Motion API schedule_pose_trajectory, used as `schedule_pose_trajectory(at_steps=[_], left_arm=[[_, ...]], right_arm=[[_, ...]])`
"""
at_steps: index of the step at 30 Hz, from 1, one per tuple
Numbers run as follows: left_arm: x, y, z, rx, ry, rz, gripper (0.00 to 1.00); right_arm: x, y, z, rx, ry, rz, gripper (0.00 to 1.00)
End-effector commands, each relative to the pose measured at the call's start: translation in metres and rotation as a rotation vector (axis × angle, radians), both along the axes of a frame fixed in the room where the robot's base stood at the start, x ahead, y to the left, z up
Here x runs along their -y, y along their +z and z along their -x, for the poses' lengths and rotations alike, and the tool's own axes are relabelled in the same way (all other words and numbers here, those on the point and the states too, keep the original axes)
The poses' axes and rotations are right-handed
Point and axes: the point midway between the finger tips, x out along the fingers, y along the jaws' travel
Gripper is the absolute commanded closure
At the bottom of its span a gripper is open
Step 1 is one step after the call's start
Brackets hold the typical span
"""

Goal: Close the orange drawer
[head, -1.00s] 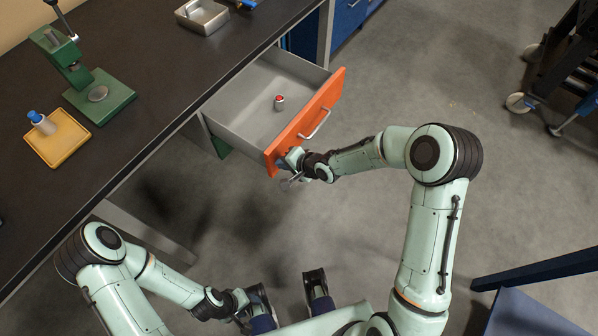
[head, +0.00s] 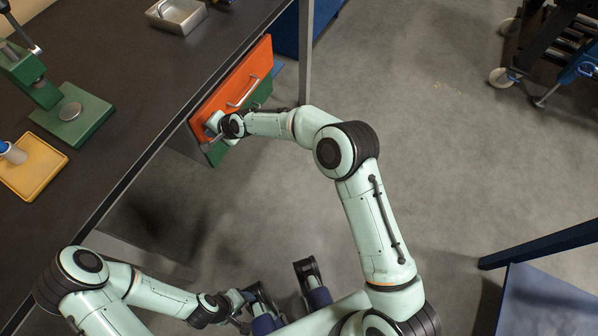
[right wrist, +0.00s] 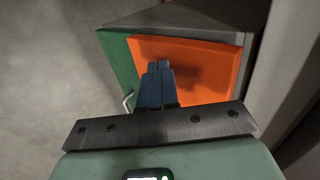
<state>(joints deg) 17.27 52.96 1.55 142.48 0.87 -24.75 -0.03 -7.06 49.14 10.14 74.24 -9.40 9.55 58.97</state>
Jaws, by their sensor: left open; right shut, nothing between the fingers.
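The orange drawer front (head: 232,84), with its metal handle, stands at the edge of the dark worktop in the head view, above a green front (head: 258,97). No drawer interior shows; I see no clear gap behind the front. In the right wrist view, the orange front (right wrist: 205,68) lies against the grey cabinet. My right gripper (head: 211,134) is shut and empty, its blue fingers (right wrist: 158,68) at the orange face, apparently touching it. My left gripper (head: 244,310) is open, low in the head view, far from the drawer.
On the worktop (head: 125,60) are a green press (head: 75,120), a yellow tray (head: 35,172) with a blue-capped bottle, and a metal tray (head: 178,18). A table leg (head: 305,50) stands just right of the drawers. A blue table (head: 540,300) is lower right. The middle floor is clear.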

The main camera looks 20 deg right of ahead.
Motion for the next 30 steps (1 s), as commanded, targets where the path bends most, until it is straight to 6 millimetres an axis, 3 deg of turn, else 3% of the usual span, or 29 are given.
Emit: schedule_pose_trajectory(at_steps=[10,30], left_arm=[[0.0003,-0.0022,-0.0007,0.003,0.0,0.0,0.47],[0.0,-0.0028,-0.0009,0.003,0.001,0.0,0.47]], right_arm=[[-0.0071,0.0001,-0.0099,0.002,-0.001,0.0,1.0],[-0.0085,0.0029,-0.0113,0.01,-0.002,-0.005,1.0]])
